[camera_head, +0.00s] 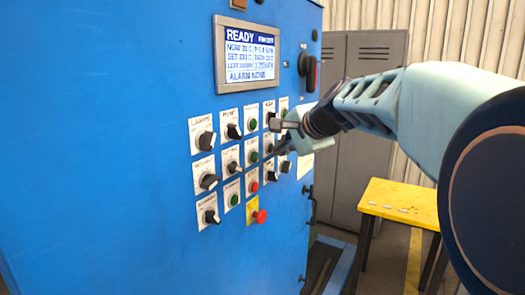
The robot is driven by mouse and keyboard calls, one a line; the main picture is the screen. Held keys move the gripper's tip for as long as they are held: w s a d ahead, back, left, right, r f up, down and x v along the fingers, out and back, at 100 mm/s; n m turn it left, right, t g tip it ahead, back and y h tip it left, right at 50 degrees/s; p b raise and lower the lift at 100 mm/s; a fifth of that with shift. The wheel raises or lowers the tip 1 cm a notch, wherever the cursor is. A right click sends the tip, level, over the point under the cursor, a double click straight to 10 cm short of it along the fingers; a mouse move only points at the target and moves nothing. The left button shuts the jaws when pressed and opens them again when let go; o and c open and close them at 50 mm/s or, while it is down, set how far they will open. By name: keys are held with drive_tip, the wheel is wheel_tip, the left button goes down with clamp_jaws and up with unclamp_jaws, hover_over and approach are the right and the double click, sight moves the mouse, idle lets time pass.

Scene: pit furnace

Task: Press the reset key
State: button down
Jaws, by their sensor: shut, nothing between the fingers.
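A blue cabinet (120,130) carries a panel of labelled controls in rows. It has black rotary knobs (206,140), green buttons (234,200) and a red button (253,187). The labels are too small to read, so I cannot tell which one is the reset key. My gripper (254,165) is shut and empty. It reaches in from the right, its fingertips in front of the middle of the panel. I cannot tell whether they touch it. My gripper hides part of the right-hand controls. The display (250,56) above shows "READY" and "ALARM NONE".
A red mushroom button (260,216) on a yellow plate sticks out below the panel. A dark and red switch (309,70) is at the cabinet's upper right. Grey lockers (345,180) and a yellow table (400,203) stand behind, to the right.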

drive_tip(key=shift+s+d, duration=0.35)
drive_tip(key=shift+d, duration=0.15)
drive_tip(key=s+d+b, duration=0.1)
drive_tip(key=d, duration=0.1)
drive_tip(key=s+d+b, duration=0.2)
idle(0.4)
idle(0.5)
